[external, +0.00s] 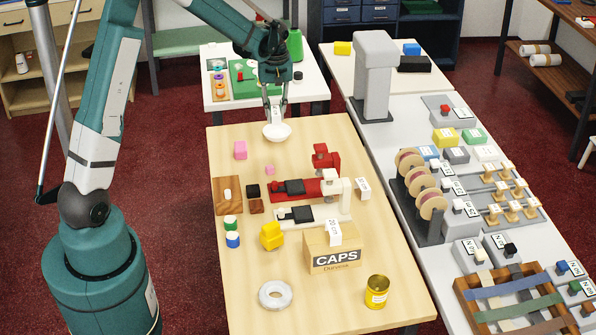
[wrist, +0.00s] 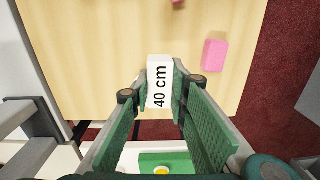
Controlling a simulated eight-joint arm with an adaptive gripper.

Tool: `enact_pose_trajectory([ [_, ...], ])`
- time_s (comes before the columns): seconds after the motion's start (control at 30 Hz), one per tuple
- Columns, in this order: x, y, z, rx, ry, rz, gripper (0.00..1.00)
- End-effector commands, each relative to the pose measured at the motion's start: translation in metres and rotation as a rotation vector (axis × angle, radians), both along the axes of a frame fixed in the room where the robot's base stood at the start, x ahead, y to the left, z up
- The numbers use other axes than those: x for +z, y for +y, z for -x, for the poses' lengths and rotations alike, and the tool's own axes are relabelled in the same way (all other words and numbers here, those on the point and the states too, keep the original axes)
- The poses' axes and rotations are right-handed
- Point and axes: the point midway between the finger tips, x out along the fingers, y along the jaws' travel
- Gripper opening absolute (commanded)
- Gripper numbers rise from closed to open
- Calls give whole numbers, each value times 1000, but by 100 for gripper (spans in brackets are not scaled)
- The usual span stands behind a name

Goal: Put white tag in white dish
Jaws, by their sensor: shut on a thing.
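The white tag (wrist: 160,84), marked "40 cm", is between the two green fingers of my gripper (wrist: 161,96) in the wrist view. In the external view my gripper (external: 275,100) points down over the far end of the wooden table. The white dish (external: 277,132) is directly below the fingertips there. The gap between tag and dish is too small to judge. In the wrist view the dish is mostly hidden behind the tag and fingers.
A pink block (external: 240,150) stands left of the dish, nearer the camera. A red stand (external: 325,160), a white stand (external: 345,198) and a CAPS box (external: 333,252) occupy the right side. A white side table (external: 228,103) lies beyond the far edge.

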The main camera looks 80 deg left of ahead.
Motion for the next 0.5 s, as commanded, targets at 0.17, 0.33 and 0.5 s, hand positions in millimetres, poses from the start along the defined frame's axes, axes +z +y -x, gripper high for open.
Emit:
enact_pose_trajectory([
  [0.17, 15, 34, 10, 29, 8, 0, 12],
  [0.33, 19, 47, 15, 40, 12, 0, 12],
  [0.5, 19, 47, 16, 41, 12, 0, 12],
])
